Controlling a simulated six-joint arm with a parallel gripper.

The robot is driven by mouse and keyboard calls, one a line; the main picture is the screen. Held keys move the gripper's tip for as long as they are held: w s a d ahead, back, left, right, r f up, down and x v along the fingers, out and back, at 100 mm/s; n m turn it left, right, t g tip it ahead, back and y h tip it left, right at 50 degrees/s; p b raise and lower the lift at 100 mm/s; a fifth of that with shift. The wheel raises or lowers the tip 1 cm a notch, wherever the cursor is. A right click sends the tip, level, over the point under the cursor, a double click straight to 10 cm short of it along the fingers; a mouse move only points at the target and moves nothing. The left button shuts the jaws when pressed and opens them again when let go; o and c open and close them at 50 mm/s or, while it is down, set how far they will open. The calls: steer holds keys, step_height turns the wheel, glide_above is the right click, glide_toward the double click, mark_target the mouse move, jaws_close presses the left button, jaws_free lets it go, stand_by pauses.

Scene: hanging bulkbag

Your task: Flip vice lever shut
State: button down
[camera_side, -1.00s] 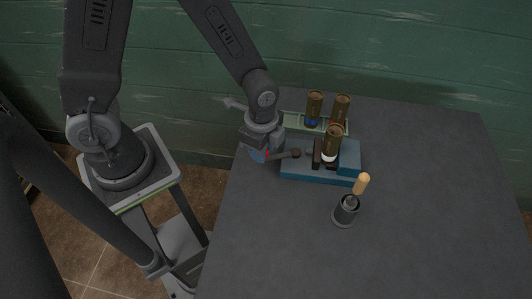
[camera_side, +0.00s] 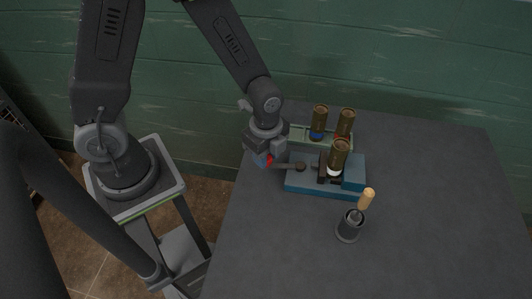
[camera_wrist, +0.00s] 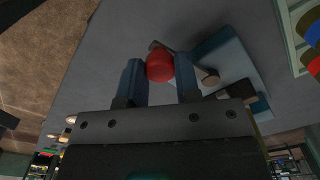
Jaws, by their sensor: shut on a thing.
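The blue vice (camera_side: 308,187) sits on the grey table and clamps a brown canister (camera_side: 339,157) with a white band. Its dark lever (camera_side: 286,166) sticks out to the left and ends in a red knob (camera_wrist: 159,67). My gripper (camera_side: 265,159) is at the left end of the lever. In the wrist view my gripper's two blue-grey fingers (camera_wrist: 159,62) stand on either side of the red knob, shut on it. In the side view the fingers hide most of the knob.
A pale green tray (camera_side: 299,133) behind the vice holds two more brown canisters (camera_side: 319,122). A dark cup (camera_side: 349,228) with a wooden-handled tool (camera_side: 367,199) stands in front of the vice. The table's front and right are clear. A green wall is behind.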

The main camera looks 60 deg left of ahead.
steer(key=c, duration=0.8)
jaws_free()
step_height(320, 180, up, 14)
steer(key=shift+f, duration=0.1)
steer(key=s+a+r+n+t, duration=0.1)
steer(key=s+r+n+t, duration=0.1)
steer(key=n, duration=0.3)
steer(key=s+a+r+n+t, duration=0.1)
steer(key=s+a+r+n, duration=0.1)
steer(key=s+r+n, duration=0.1)
steer(key=s+a+r+n+t, duration=0.2)
steer(key=r+n, duration=0.3)
steer(key=n, duration=0.3)
steer(key=shift+s+t, duration=0.3)
steer(key=shift+s, duration=0.55)
